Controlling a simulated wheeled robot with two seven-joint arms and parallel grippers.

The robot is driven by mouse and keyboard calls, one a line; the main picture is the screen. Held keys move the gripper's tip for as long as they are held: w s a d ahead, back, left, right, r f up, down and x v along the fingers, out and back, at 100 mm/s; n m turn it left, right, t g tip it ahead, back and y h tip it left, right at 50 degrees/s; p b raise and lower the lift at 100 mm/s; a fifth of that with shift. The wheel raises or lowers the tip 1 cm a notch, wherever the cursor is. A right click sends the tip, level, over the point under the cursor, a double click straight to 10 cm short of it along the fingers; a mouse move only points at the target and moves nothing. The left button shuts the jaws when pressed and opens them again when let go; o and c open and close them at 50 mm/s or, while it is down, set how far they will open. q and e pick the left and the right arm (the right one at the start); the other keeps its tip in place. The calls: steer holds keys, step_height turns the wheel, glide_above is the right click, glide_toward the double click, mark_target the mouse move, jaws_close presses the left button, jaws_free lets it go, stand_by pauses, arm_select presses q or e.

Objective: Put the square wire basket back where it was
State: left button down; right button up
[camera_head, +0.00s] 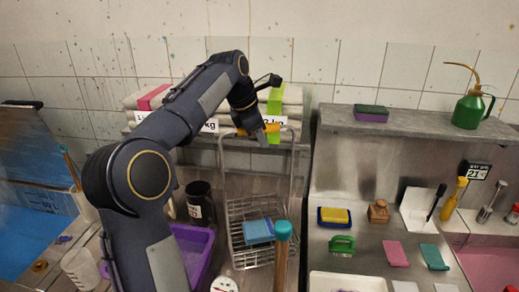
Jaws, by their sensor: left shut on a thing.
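The square wire basket (237,236) is a grey wire frame with a tall handle, in the middle of the view. A blue block (258,231) shows in it. My left gripper (258,131) is at the top of the tall handle and is shut on it. The arm reaches in from the left and bends down to the handle. Whether the basket's bottom touches anything is hard to tell. My right gripper is not in view.
A shelf behind holds bundles with weight labels (272,119). A teal-topped stick (283,231) stands in front of the basket's right side. A purple tub (200,236) and dark mug (199,203) are to the left. The counter at right holds sponges (334,216) and brushes.

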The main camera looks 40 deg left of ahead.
arm_select(q)
steer(key=shift+f, duration=1.6)
steer(key=c, duration=1.2)
jaws_free()
steer(key=v, duration=1.2)
